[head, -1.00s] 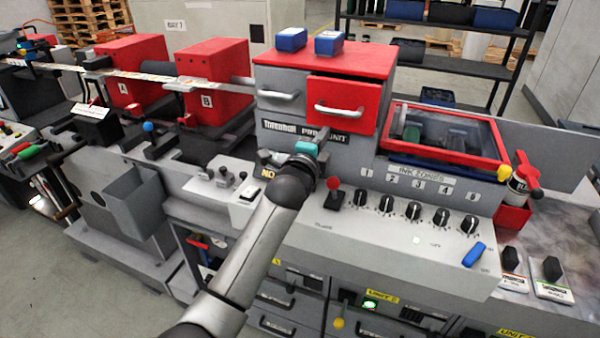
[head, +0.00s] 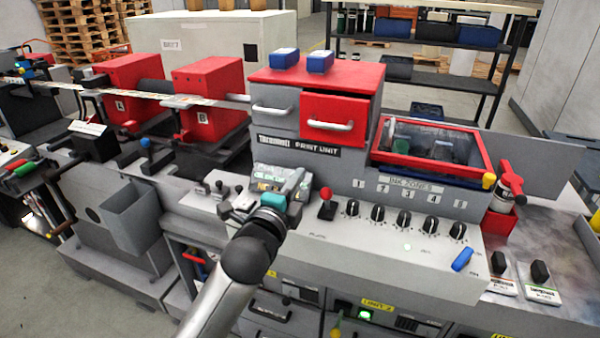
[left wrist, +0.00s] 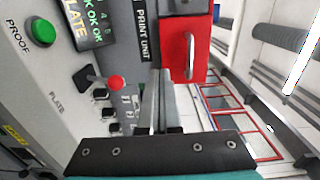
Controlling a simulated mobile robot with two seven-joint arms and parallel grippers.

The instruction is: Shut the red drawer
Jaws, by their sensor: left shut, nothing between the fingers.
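The red drawer (head: 350,108) is in the upper right of the grey print unit, under its red top, with a silver handle (head: 330,126). Its front stands out a little from the unit, with a dark gap along the top. In the left wrist view the red drawer (left wrist: 203,48) is at upper centre, its handle (left wrist: 189,56) running lengthwise. My left gripper (head: 302,182) is shut and empty, below and in front of the drawer, apart from it in the head view. Its fingers (left wrist: 159,76) point towards the drawer's edge in the wrist view. My right gripper is not in view.
A grey drawer (head: 272,122) is left of the red one. Two blue boxes (head: 320,61) sit on the top. A red-framed ink tray (head: 435,150) is to the right. A red-knobbed lever (head: 326,193) and black knobs (head: 404,218) rise from the panel below.

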